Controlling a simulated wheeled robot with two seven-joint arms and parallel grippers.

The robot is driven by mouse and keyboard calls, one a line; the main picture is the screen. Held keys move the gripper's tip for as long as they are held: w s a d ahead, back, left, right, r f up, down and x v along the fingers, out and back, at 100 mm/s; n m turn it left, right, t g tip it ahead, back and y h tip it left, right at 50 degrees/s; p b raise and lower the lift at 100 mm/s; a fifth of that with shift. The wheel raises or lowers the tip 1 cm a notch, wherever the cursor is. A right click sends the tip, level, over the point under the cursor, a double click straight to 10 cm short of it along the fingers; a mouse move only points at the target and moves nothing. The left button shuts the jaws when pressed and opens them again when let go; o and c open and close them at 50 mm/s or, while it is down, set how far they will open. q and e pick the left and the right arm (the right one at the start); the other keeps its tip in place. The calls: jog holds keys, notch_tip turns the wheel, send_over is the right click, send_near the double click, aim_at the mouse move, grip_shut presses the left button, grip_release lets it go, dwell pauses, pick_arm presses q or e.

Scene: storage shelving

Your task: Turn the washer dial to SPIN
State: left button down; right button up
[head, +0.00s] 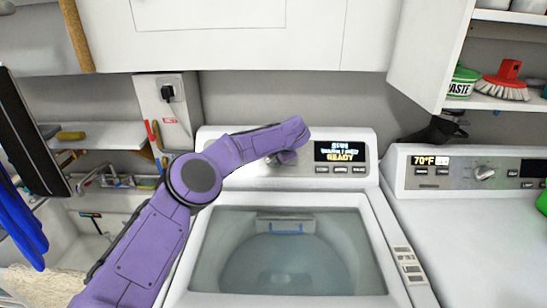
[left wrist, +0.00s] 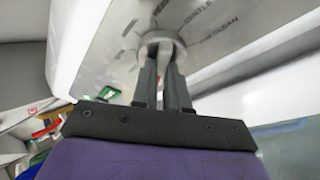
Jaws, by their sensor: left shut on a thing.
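The washer (head: 382,245) is the white top-loader in front of me, with a glass lid over its drum. Its control panel (head: 366,180) has a lit display (head: 339,152) that reads READY on its bottom line. In the left wrist view, the round pale dial (left wrist: 179,42) stands on the grey panel with dark printed labels around it, tilted and hard to read. My left gripper (left wrist: 164,66) is shut on the grip of the dial. In the head view, my purple left arm hides most of the dial, and its setting is unclear. My right gripper is out of view.
A second white machine (head: 485,230) with its own knob and display stands at the right. A sink (head: 85,235) and a wall shelf are at the left. White cabinets (head: 240,35) hang above.

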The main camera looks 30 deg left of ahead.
pick_arm(q)
jog(key=shift+s+f, duration=0.1)
jog(key=shift+f, duration=0.1)
jog(key=c, duration=1.1)
grip_release()
jog(key=shift+c, duration=0.2)
jog(key=shift+s+r, duration=0.15)
jog(key=shift+r, duration=0.05)
jog(key=shift+d+r, duration=0.15)
jog(key=b+v, duration=0.3)
jog(key=v, duration=0.7)
jog(key=shift+s, duration=0.1)
